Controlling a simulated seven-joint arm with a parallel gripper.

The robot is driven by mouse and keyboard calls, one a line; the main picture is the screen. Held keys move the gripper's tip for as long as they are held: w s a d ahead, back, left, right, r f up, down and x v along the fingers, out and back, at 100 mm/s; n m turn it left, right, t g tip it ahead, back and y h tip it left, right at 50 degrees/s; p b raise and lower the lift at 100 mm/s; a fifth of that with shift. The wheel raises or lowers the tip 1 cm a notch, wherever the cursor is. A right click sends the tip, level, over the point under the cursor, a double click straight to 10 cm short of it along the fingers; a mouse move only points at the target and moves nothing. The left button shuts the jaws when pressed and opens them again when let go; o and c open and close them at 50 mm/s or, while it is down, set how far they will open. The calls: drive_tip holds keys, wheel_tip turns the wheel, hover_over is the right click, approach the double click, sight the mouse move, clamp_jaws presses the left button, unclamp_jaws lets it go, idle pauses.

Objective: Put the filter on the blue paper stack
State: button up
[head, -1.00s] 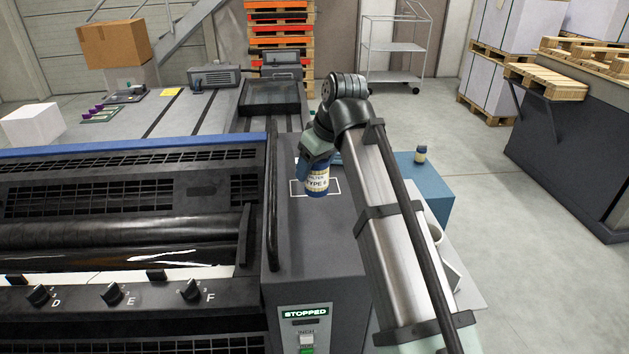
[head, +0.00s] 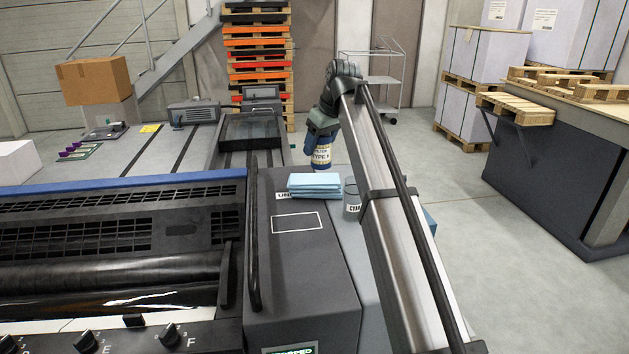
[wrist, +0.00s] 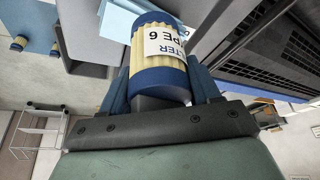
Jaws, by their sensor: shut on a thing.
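My gripper (head: 322,138) is shut on the filter (head: 321,155), a blue-capped cylinder with a cream middle and a "FILTER TYPE 6" label. The filter is held roughly upright in the air. The blue paper stack (head: 314,185) lies on the dark machine top, below and slightly left of the filter in the head view; a gap shows between them. In the wrist view the filter (wrist: 162,55) sits between the fingers, and the light blue stack (wrist: 118,18) shows past its far end, partly hidden by it.
A grey cup labelled "CYAN" (head: 352,196) stands just right of the stack. A white outlined rectangle (head: 297,221) on the machine top in front is empty. The blue box at right is mostly behind my arm.

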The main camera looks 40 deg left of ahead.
drive_tip(key=w+a+r+n, duration=0.1)
drive_tip(key=w+a+r, duration=0.1)
drive_tip(key=w+a, duration=0.25)
drive_tip(key=n+g, duration=0.1)
hover_over(313, 179)
drive_tip(key=shift+w+a+f, duration=0.1)
drive_tip(key=shift+f, duration=4.6)
drive_tip(key=shift+f, duration=0.1)
drive_tip(key=o, duration=1.1)
drive_tip(key=v, duration=1.2)
